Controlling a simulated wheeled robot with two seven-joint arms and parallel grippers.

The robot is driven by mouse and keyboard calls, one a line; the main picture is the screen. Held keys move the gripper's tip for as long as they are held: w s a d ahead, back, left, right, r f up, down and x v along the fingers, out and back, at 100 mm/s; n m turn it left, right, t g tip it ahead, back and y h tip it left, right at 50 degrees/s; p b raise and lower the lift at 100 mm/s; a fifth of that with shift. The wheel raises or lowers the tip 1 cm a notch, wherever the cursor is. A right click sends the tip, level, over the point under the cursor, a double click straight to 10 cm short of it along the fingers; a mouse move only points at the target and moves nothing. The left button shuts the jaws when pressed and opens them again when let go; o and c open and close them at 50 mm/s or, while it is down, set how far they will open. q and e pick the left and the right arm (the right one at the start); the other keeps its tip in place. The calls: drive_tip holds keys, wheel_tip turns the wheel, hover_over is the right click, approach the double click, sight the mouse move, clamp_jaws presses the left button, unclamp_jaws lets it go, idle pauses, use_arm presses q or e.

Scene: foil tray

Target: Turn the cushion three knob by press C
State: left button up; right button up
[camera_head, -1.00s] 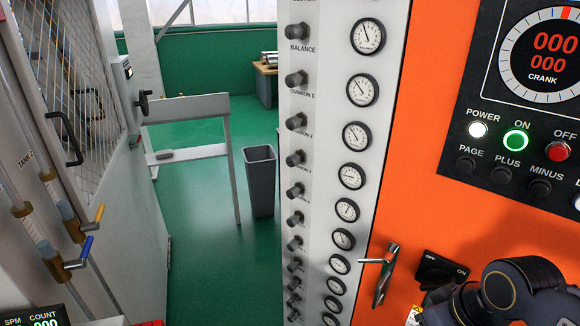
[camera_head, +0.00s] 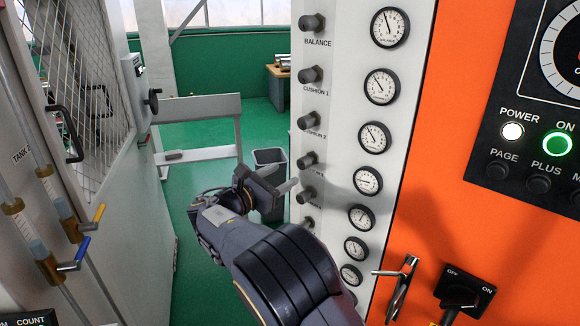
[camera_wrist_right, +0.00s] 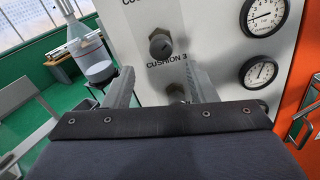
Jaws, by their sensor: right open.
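The cushion three knob (camera_head: 306,161) is a dark round knob on the white panel in the head view. In the right wrist view the knob (camera_wrist_right: 160,45) has the label CUSHION 3 just under it. My right gripper (camera_head: 272,186) is open and empty at the panel's left edge, a little below that knob. In the right wrist view the right gripper (camera_wrist_right: 160,72) has its fingers apart, with the CUSHION 3 label and a lower knob (camera_wrist_right: 175,91) showing between them. No contact with the knob shows. My left gripper is not in view.
A column of similar knobs and round gauges (camera_head: 381,86) runs down the panel. The orange press front (camera_head: 425,170) has a metal handle (camera_head: 402,290) and a black switch (camera_head: 464,288). A grey bin (camera_head: 268,157) and a mesh-fronted cabinet (camera_head: 130,190) stand left. Green floor lies between.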

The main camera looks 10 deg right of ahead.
sight(300, 165)
drive_tip(key=p+x, duration=0.2)
drive_tip(key=x, duration=0.5)
drive_tip(key=shift+w+d, duration=0.2)
drive_tip(key=shift+d, duration=0.15)
drive_tip(key=c, duration=1)
drive_tip(key=shift+f+m+b, duration=0.2)
drive_tip(key=shift+m+b, duration=0.4)
drive_tip(key=shift+b, duration=0.4)
drive_tip(key=m+b, duration=0.9)
drive_tip(key=b, duration=0.1)
drive_tip(key=shift+m, duration=0.3)
drive_tip(key=m+b, duration=0.3)
drive_tip(key=shift+r+m+b, duration=0.1)
drive_tip(key=shift+m+b, duration=0.5)
drive_tip(key=shift+m, duration=0.3)
drive_tip(key=shift+r, duration=0.1)
